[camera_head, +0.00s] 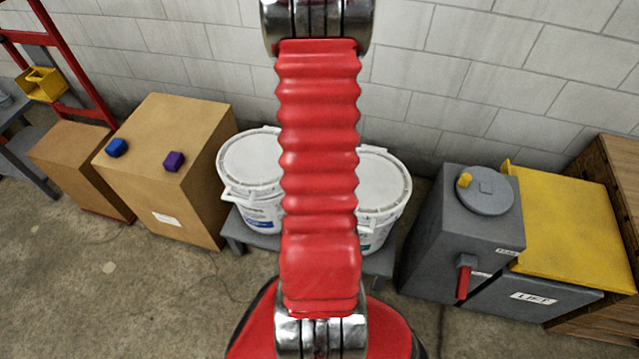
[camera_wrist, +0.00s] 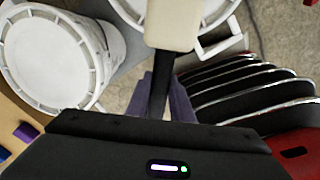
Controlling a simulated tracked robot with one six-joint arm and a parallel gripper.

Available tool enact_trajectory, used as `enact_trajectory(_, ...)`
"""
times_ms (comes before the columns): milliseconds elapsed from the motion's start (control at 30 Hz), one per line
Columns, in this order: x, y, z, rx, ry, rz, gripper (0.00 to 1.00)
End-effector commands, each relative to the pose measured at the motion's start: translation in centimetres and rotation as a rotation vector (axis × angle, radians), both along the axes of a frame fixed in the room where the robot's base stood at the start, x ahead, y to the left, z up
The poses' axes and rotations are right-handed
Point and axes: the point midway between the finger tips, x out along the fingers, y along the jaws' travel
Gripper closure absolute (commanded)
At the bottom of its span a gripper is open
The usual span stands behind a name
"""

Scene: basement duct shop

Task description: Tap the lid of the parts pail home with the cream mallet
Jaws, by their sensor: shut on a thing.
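In the wrist view my gripper (camera_wrist: 162,92) is shut on the dark handle (camera_wrist: 158,98) of the cream mallet. The mallet's cream head (camera_wrist: 171,22) is at the top, in front of part of a white pail's lid (camera_wrist: 130,5). Another white lidded pail (camera_wrist: 40,60) is at left, apart from the mallet. In the head view the left pail (camera_head: 252,160) and the right pail (camera_head: 384,180) stand side by side, partly behind my red arm. Which is the parts pail, I cannot tell. My gripper and the mallet are hidden in the head view.
The pails stand on a low grey bench (camera_head: 378,264) by the block wall. A cardboard box (camera_head: 200,150) with a blue block (camera_head: 116,148) and a purple block (camera_head: 174,161) is at left. A grey machine (camera_head: 455,235) and a yellow panel (camera_head: 570,215) are at right.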

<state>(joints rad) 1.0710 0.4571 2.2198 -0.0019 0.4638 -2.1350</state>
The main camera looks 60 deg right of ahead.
Motion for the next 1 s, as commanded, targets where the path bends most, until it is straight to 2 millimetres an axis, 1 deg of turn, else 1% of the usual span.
enact_trajectory(33,-0.6,-0.2,0.0,-0.001,0.0,0.009,1.0)
enact_trajectory(133,-1.0,-0.3,0.0,-0.001,0.0,0.026,1.0)
enact_trajectory(567,-1.0,-0.3,-0.2,0.0,0.0,0.028,1.0)
enact_trajectory(767,-1.0,-0.3,-1.2,0.0,0.001,0.027,1.0)
enact_trajectory(1000,-1.0,-0.3,-3.1,0.001,0.0,0.027,1.0)
